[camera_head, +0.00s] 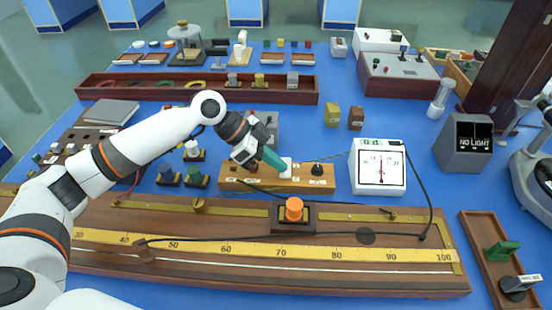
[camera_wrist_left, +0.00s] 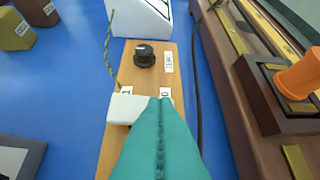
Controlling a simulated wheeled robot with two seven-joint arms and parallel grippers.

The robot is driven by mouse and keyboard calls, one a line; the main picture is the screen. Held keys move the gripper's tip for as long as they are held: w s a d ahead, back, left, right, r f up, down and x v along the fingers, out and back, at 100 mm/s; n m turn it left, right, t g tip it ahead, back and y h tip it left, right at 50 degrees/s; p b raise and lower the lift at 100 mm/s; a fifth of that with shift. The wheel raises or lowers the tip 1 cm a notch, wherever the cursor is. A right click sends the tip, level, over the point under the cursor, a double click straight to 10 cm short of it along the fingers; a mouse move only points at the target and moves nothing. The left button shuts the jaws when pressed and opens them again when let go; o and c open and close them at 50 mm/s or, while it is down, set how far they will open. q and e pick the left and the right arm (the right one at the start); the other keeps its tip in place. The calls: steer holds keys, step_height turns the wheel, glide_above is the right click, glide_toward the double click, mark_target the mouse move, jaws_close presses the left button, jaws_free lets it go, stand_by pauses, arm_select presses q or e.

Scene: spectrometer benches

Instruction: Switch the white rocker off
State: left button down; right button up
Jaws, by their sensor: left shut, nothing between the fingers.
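The white rocker (camera_head: 286,167) sits on a wooden switch board (camera_head: 236,184) in the middle of the blue bench. It also shows in the left wrist view (camera_wrist_left: 126,110), partly hidden behind my fingers. My left gripper (camera_head: 282,167) is shut and empty, its teal fingertips right at the rocker. In the left wrist view the shut teal fingers (camera_wrist_left: 160,110) overlap the rocker's right side; I cannot tell whether they touch it. The rocker's tilt is not clear. My right gripper is not in view.
A black knob (camera_head: 318,169) stands on the same board, right of the rocker. A white meter (camera_head: 378,168) stands to its right. An orange knob (camera_head: 294,209) on the long wooden scale bench (camera_head: 340,280) is in front. Cables run nearby.

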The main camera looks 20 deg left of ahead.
arm_select(q)
steer(key=shift+w, duration=0.2)
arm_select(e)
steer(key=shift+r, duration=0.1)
arm_select(q)
steer(key=shift+w+a+r+p, duration=0.25)
steer(key=shift+w+p, duration=0.1)
steer(key=shift+w, duration=0.25)
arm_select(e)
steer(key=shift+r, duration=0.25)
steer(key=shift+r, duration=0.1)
